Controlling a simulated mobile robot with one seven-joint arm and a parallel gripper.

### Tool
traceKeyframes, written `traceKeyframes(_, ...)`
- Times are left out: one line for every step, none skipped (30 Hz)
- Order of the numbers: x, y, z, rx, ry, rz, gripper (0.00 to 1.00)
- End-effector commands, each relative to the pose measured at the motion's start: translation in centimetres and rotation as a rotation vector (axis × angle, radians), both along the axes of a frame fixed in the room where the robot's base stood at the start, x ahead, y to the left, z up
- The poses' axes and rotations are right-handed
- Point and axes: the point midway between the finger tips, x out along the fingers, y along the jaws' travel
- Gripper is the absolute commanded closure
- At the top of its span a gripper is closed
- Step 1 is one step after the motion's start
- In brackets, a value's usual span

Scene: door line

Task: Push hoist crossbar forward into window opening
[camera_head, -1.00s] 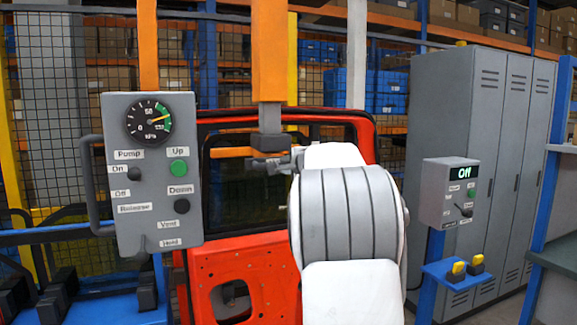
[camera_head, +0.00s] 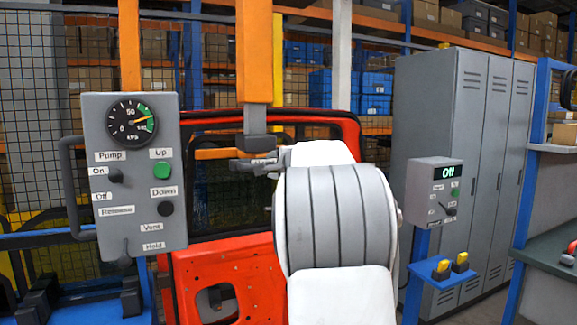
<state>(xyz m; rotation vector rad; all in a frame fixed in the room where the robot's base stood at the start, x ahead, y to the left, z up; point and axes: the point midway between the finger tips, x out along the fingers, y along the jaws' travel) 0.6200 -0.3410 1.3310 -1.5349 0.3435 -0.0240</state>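The red door (camera_head: 240,262) stands ahead with its dark window opening (camera_head: 225,200) facing me. The hoist's orange mast (camera_head: 254,55) hangs down in front of the door and ends in a dark grey block (camera_head: 255,143). A short orange bar (camera_head: 219,153) shows left of this block, across the upper window opening; it may be the crossbar. My gripper (camera_head: 254,163) is at the block's lower end, in front of the opening. My arm hides part of it, and its fingers are too small to read. I cannot tell whether it touches the hoist.
A grey control panel (camera_head: 140,215) with a gauge, buttons and a side handle hangs at left. A small box (camera_head: 435,190) reading "Off" stands at right above a blue shelf (camera_head: 438,275). Grey lockers (camera_head: 440,130) and a workbench (camera_head: 552,255) fill the right side.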

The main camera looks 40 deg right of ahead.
Motion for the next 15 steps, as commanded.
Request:
traceKeyframes(-0.9, 0.2, 0.1, -0.001, -0.003, -0.001, 0.46)
traceKeyframes(-1.4, 0.3, 0.2, -0.001, -0.002, -0.002, 0.46)
traceKeyframes(-2.1, 0.5, 0.4, -0.001, -0.003, -0.002, 0.46)
traceKeyframes(-2.6, 0.6, 0.5, -0.001, -0.003, -0.002, 0.46)
traceKeyframes(-3.2, 0.7, 0.7, -0.001, -0.004, -0.002, 0.46)
traceKeyframes(-3.9, 0.9, 0.8, 0.000, -0.003, -0.001, 0.46)
traceKeyframes(-4.5, 1.0, 0.9, -0.001, -0.004, -0.001, 0.46)
traceKeyframes(-5.0, 1.2, 1.1, -0.001, -0.003, -0.001, 0.46)
traceKeyframes(-5.8, 1.3, 1.2, -0.002, -0.003, -0.002, 0.46)
traceKeyframes(-6.3, 1.5, 1.3, -0.001, -0.003, -0.002, 0.46)
traceKeyframes(-6.9, 1.6, 1.5, -0.001, -0.004, -0.002, 0.46)
traceKeyframes(-7.6, 1.8, 1.7, -0.001, -0.004, -0.002, 0.46)
traceKeyframes(-8.2, 2.0, 1.8, -0.001, -0.004, -0.001, 0.46)
traceKeyframes(-8.8, 2.1, 1.9, -0.002, -0.004, -0.001, 0.46)
traceKeyframes(-9.5, 2.3, 2.0, -0.001, -0.003, -0.001, 0.46)
